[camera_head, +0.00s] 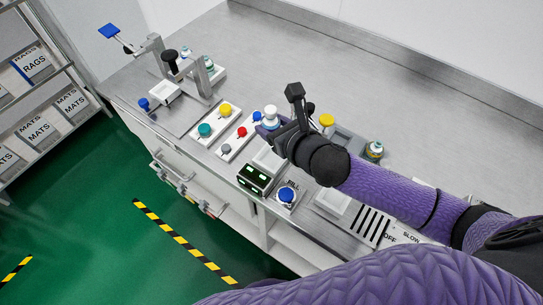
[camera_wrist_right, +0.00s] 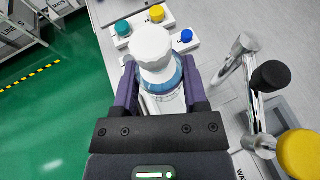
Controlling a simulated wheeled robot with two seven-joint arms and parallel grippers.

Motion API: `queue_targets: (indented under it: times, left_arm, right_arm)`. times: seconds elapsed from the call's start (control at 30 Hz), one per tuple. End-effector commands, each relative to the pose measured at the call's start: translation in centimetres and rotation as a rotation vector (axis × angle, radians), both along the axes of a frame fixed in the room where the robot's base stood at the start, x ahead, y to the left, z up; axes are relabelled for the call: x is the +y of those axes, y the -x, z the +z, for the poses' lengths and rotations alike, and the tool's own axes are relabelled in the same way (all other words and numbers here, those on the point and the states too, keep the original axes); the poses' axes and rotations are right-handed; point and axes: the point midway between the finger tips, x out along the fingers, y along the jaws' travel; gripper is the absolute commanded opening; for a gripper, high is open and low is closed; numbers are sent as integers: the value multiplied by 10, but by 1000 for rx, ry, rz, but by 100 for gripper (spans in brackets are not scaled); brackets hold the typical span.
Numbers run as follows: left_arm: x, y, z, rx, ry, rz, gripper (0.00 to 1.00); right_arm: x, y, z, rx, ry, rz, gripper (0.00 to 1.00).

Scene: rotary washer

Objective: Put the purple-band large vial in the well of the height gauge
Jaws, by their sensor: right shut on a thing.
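My right gripper (camera_head: 270,126) is shut on a large white-capped vial (camera_head: 270,112) and holds it upright above the bench. In the right wrist view the vial (camera_wrist_right: 154,55) stands between the two purple fingers (camera_wrist_right: 158,92). Its cap hides much of the body. A bluish ring shows under the cap, and I cannot make out a purple band. A chrome post with a black knob (camera_wrist_right: 270,76) stands to the right of the vial in the wrist view. I cannot tell for sure whether it is the height gauge, and no well is clearly visible. My left gripper is out of view.
Button panels with a teal button (camera_head: 205,130), a yellow button (camera_head: 225,109) and a red button (camera_head: 242,132) lie left of the gripper. A lever press (camera_head: 170,60) stands farther left. The bench's back strip is clear.

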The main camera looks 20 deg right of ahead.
Motion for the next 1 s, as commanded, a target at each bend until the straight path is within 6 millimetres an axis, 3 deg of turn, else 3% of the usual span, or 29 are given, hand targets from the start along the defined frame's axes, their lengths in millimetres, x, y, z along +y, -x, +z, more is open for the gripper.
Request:
queue_targets:
  times: [0.13,0.5,0.83,0.87,1.0]
  left_arm:
    - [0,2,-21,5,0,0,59]
    - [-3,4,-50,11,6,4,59]
    - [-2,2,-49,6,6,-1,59]
    - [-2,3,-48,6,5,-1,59]
    - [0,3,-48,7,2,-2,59]
  right_arm:
    - [0,2,-42,6,-3,10,0]
    - [0,2,-102,4,-2,10,0]
    - [0,1,-102,1,0,11,0]
    - [0,1,-101,1,-1,10,62]
    - [0,1,-101,1,-1,10,91]
